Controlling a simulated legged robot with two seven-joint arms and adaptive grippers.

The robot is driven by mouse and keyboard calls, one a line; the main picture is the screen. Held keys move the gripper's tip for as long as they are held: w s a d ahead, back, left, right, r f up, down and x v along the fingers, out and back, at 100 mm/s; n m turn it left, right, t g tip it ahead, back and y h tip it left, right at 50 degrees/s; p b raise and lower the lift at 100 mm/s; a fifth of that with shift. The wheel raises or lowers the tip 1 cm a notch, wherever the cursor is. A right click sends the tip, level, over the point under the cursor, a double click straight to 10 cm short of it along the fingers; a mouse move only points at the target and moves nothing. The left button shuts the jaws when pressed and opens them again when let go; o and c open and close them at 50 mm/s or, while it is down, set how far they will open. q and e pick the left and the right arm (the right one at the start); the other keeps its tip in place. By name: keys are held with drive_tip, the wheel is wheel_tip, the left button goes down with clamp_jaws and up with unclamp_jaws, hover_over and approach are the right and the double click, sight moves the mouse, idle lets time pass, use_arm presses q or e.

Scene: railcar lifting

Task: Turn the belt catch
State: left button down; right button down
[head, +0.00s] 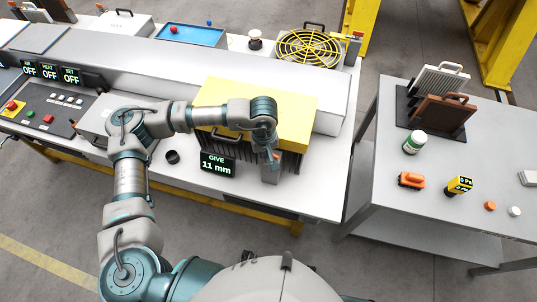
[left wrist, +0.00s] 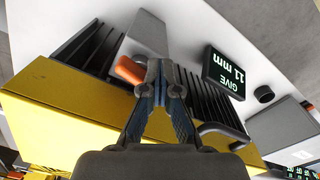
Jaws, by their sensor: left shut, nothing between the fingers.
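The belt catch appears to be the orange lever (left wrist: 129,70) by a grey block (left wrist: 147,38) in the left wrist view. In the head view the grey block (head: 270,174) stands at the front right of the yellow-topped machine (head: 292,110), and my arm largely hides the lever. My left gripper (head: 273,157) points down there. In the left wrist view its fingers (left wrist: 161,74) are closed together, empty, right beside the lever; I cannot tell whether they touch it. My right gripper is not in view.
A display (head: 218,163) reading "GIVE 11 mm" stands left of the block. The machine has dark fins and a black handle (head: 227,137). A yellow fan guard (head: 309,48) is behind. A side table (head: 400,180) at right holds a bottle (head: 415,142) and small items.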

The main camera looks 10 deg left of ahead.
use_arm(q)
drive_tip(key=shift+a, duration=0.45)
drive_tip(key=shift+w+a+f+b, duration=0.1)
drive_tip(key=shift+w+a+b, duration=0.3)
drive_tip(key=shift+w, duration=0.05)
drive_tip(key=shift+w+d, duration=0.1)
drive_tip(key=shift+d, duration=0.05)
